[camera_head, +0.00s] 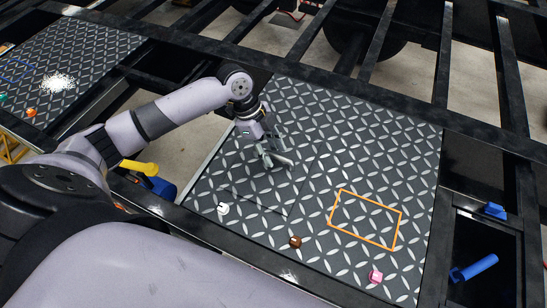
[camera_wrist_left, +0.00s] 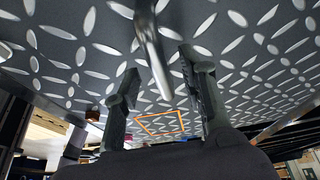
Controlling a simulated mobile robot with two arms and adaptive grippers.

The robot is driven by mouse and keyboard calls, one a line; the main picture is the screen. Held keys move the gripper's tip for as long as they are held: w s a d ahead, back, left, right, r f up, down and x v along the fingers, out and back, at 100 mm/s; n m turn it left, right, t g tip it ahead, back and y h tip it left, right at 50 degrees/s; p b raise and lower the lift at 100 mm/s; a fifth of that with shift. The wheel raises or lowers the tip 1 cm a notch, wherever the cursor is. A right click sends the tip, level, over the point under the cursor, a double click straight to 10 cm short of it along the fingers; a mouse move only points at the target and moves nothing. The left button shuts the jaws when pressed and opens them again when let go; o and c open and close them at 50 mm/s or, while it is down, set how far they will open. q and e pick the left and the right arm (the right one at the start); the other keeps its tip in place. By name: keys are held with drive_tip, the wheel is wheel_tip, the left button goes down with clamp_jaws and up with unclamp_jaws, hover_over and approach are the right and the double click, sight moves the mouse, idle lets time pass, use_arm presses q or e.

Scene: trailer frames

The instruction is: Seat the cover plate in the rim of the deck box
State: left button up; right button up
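A dark diamond-patterned panel, which looks like the cover plate (camera_head: 258,193), lies in the tread-plate deck. Thin seam lines mark its near and right edges; it looks about level with the deck, but I cannot tell whether it sits fully in a rim. My left gripper (camera_head: 275,155) is low over this panel. In the left wrist view its two fingers (camera_wrist_left: 163,90) stand apart, with a bent metal bar (camera_wrist_left: 153,45), like a handle, between them; no firm contact shows. The deck box's rim is not clearly visible. My right gripper is not in view.
An orange rectangle outline (camera_head: 398,228) lies on the deck at right. White (camera_head: 222,208), brown (camera_head: 295,242) and pink (camera_head: 375,276) small objects lie along the near edge. A blue handle-like piece (camera_head: 478,267) is at far right. Dark frame beams (camera_head: 400,117) border the deck.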

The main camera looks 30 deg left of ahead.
use_arm(q)
drive_tip(key=shift+x, duration=1)
clamp_jaws()
drive_tip(key=shift+w+r, duration=0.1)
drive_tip(key=shift+r, duration=0.05)
